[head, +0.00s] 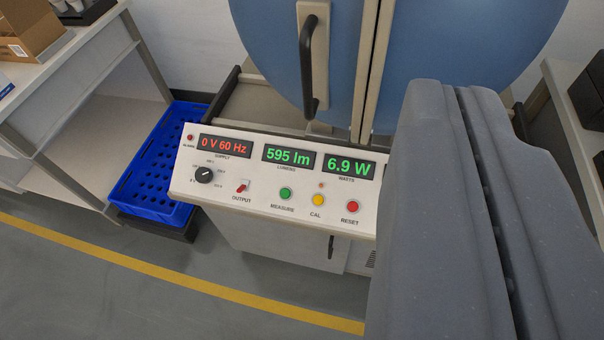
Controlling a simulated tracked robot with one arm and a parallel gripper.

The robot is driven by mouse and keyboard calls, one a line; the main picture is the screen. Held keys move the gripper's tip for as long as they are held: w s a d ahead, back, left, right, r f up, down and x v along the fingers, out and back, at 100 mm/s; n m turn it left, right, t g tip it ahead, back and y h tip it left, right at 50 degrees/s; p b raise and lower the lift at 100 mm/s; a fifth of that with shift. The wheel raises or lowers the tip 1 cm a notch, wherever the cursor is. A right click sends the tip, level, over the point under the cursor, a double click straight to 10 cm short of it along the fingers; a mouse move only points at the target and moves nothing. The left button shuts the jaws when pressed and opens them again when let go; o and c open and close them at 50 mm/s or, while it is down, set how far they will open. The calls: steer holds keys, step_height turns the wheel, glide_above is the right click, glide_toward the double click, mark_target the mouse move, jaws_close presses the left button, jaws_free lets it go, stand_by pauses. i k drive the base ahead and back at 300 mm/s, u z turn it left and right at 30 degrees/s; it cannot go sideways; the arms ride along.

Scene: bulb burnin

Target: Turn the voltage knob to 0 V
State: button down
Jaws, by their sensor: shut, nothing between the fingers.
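The voltage knob (204,175) is a black round knob at the left end of the white control panel (223,197). Small voltage labels ring it, too small to read surely. The red supply display (225,146) above it reads 0 V 60 Hz. My gripper (470,200) fills the right of the view as large grey fingers, shut and empty. It is close to the camera, well to the right of the knob and apart from it. It hides the panel's right end.
The panel also has a red output switch (242,186), a green measure button (285,193), a yellow cal button (318,200) and a red reset button (352,206). Blue sphere doors (450,50) with a dark handle (307,65) stand behind. A blue crate (150,170) is left. Floor in front is clear.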

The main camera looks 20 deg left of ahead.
mark_target(203, 175)
steer(key=k, duration=1.2)
steer(key=z, duration=0.35)
steer(key=i, duration=1.1)
steer(key=u, duration=0.4)
steer(key=i, duration=0.6)
steer(key=u, duration=0.6)
